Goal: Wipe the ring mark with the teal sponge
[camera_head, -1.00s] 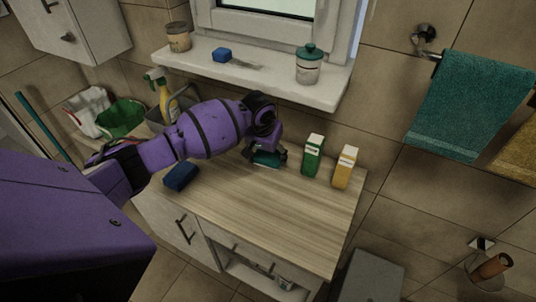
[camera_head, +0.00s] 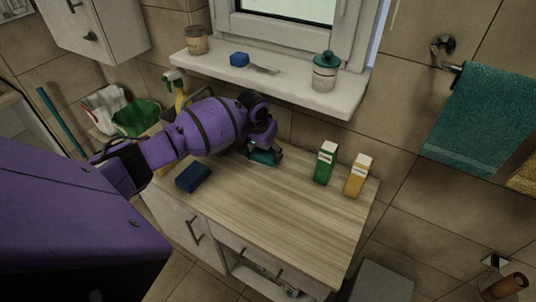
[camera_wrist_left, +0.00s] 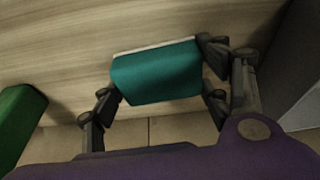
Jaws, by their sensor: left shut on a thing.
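The teal sponge (camera_head: 263,158) is held low at the back of the wooden countertop, below the windowsill. It shows larger in the left wrist view (camera_wrist_left: 158,75), a teal block with a pale edge. My left gripper (camera_head: 262,150) is shut on it, with fingers at both its ends in the left wrist view. I cannot tell whether the sponge touches the wood. I see no ring mark on the bare wood; the gripper and sponge cover part of the surface. My right gripper is not in view.
A dark blue sponge (camera_head: 193,177) lies at the counter's left edge. A green carton (camera_head: 326,163) and a yellow carton (camera_head: 357,175) stand at the back right. A spray bottle (camera_head: 177,90) is behind my arm. The counter's middle and front (camera_head: 285,215) are clear.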

